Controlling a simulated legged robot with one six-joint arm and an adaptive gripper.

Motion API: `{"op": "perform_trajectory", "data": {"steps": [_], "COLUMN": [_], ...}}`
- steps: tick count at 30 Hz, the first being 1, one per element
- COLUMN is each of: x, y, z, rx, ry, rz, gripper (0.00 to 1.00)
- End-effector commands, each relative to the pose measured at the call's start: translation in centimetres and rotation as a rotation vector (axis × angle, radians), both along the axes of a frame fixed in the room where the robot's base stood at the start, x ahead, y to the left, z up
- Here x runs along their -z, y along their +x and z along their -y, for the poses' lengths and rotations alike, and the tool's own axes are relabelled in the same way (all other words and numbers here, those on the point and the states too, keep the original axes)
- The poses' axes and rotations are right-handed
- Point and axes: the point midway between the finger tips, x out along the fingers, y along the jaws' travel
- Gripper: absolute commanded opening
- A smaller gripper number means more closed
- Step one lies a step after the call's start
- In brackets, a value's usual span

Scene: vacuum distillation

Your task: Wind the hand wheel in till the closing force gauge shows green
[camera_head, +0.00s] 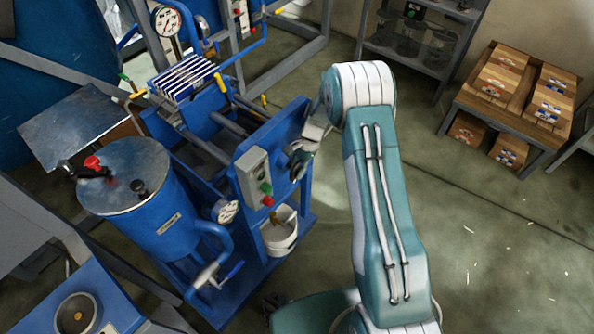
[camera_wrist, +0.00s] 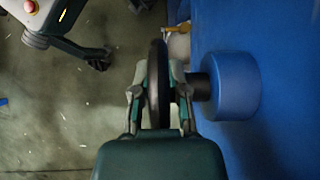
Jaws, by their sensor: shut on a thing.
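The hand wheel (camera_wrist: 157,88) is dark and seen edge-on in the wrist view. It sits on a short shaft in front of a blue cylinder (camera_wrist: 232,86) on the blue end plate. My gripper (camera_wrist: 160,72) is shut on the wheel rim, one finger on each side. In the head view my gripper (camera_head: 306,148) meets the wheel (camera_head: 298,163) at the right face of the blue press frame (camera_head: 275,130). A small white dial (camera_head: 228,211) is by the blue tank and a larger gauge (camera_head: 167,20) is at the back. Neither reading is legible; I cannot tell which shows closing force.
A grey button box (camera_head: 253,172) is on the frame beside the wheel, with a white bucket (camera_head: 272,240) below. The blue tank (camera_head: 165,220) stands at left. A wooden table with boxes (camera_head: 480,105) is at right. The floor right of my arm is clear.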

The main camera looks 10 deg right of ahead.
Motion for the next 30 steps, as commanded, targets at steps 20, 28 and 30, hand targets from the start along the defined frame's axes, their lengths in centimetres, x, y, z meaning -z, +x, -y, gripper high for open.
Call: {"op": "perform_trajectory", "data": {"steps": [20, 28, 30], "x": [-0.5, -4.7, -5.9], "y": [0.2, 2.0, 2.5], "z": [0.2, 2.0, 2.5], "rx": [0.001, 0.002, 0.002], "ry": [-0.001, -0.001, -0.001], "rz": [0.005, 0.008, 0.008], "gripper": [0.54, 0.54, 0.54]}}
